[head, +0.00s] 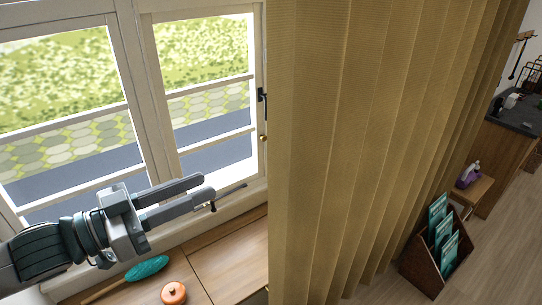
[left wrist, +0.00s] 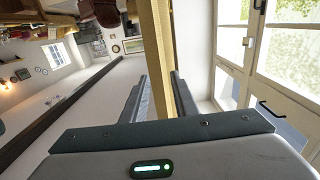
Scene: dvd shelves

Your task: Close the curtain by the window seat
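The curtain (head: 355,140) is tan and pleated. It hangs in tall folds over the right half of the head view, and its left edge is beside the window's right frame. My left gripper (head: 208,188) is in front of the window, left of that edge, with its fingers pointing toward the curtain. The fingers are apart, with a gap to the curtain in the picture. In the left wrist view, a tan strip (left wrist: 158,40) shows between the two fingers (left wrist: 160,95); I cannot tell if they touch it. My right gripper is not in view.
The wooden window seat (head: 225,262) lies below the window (head: 75,105). A green brush-like thing (head: 147,268) and an orange round pot (head: 174,293) are on it. A wooden rack (head: 437,255) with teal booklets stands on the floor right of the curtain.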

